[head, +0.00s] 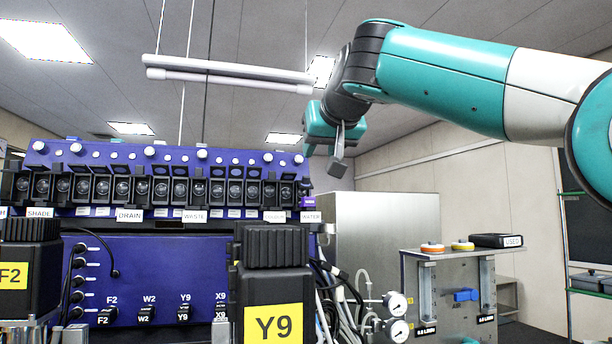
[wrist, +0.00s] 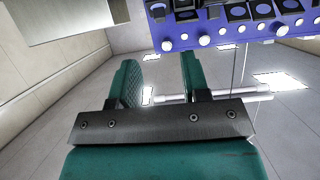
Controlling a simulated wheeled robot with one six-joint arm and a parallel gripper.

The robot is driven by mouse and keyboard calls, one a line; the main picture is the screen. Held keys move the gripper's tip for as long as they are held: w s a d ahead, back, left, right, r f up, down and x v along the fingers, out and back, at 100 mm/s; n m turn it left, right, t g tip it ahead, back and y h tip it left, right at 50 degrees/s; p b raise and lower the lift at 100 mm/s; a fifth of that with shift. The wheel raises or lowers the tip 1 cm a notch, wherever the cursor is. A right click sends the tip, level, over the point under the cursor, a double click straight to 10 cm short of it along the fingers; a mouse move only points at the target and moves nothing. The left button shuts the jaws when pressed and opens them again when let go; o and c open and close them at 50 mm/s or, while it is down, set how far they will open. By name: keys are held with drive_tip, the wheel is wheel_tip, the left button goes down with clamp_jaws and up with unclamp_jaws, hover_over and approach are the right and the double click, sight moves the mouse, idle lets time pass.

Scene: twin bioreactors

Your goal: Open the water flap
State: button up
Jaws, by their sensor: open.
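A row of black flap-fronted units runs along the blue pump bank (head: 160,155) in the head view. The WATER label (head: 311,216) is at its right end, below a small purple piece (head: 307,203). The water flap itself is small and dark there, and I cannot tell its exact state. My gripper (head: 335,160) hangs above and right of that end, apart from it. In the wrist view my gripper (wrist: 162,85) is open, with nothing between its teal fingers. The blue pump bank (wrist: 225,30) shows at the upper right there, beyond the fingers.
A black-capped bottle (head: 273,255) labelled Y9 stands in front of the bank, with cables and gauges (head: 396,304) to its right. A steel cabinet (head: 380,235) stands behind. A pale horizontal rail (head: 230,75) hangs above the bank. Air around my gripper looks clear.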

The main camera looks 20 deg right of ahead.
sight(307, 177)
drive_tip(key=p+x, duration=0.2)
drive_tip(key=x, duration=0.8)
drive_tip(key=shift+w+f, duration=0.1)
